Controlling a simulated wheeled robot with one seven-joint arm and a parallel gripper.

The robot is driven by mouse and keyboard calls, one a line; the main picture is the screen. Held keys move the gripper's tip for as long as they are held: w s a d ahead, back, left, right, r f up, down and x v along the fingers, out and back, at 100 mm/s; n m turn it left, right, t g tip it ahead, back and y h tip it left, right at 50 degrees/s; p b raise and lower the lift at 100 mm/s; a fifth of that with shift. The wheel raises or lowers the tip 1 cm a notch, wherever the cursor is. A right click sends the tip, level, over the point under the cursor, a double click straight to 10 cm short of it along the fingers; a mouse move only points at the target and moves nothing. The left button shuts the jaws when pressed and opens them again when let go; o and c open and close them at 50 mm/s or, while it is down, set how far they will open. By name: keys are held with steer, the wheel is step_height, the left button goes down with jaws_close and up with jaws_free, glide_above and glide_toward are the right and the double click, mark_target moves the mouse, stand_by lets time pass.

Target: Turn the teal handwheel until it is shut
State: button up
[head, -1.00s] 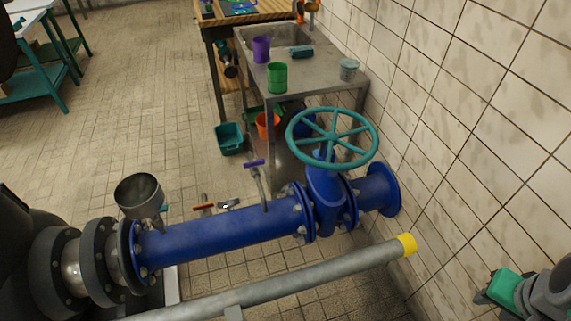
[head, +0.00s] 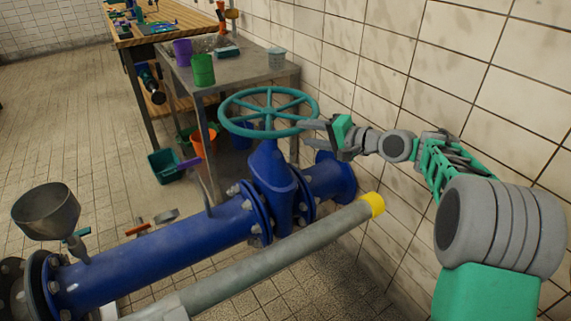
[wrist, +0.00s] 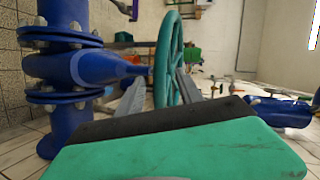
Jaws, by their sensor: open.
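The teal handwheel (head: 268,90) sits level on top of the blue gate valve (head: 272,170). My gripper (head: 304,132) is at the wheel's right side, with its fingers pointing left at the rim. In the wrist view the wheel (wrist: 166,60) shows nearly edge-on, with its near rim between the two open fingers of my gripper (wrist: 160,88). The fingers look apart from the rim, with gaps on both sides. The valve body (wrist: 90,68) is at the left there. How far the valve is turned cannot be told.
A tiled wall (head: 440,60) runs close along the right, beside my arm. A grey pipe with a yellow end (head: 372,204) lies in front of the blue pipe (head: 150,260). A metal sink bench (head: 250,72) with cups stands behind the wheel.

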steer(key=f+y, duration=0.1)
steer(key=w+m+y+b, duration=0.1)
steer(key=shift+w+f+y, duration=0.3)
steer(key=shift+f+y, duration=0.05)
steer(key=shift+y, duration=0.05)
steer(key=b+x, duration=0.1)
steer(key=x, duration=0.6)
steer(key=shift+a, duration=0.2)
steer(key=shift+w+r, duration=0.1)
steer(key=shift+r, duration=0.05)
steer(key=shift+c, duration=0.2)
jaws_close()
steer(key=shift+b, duration=0.3)
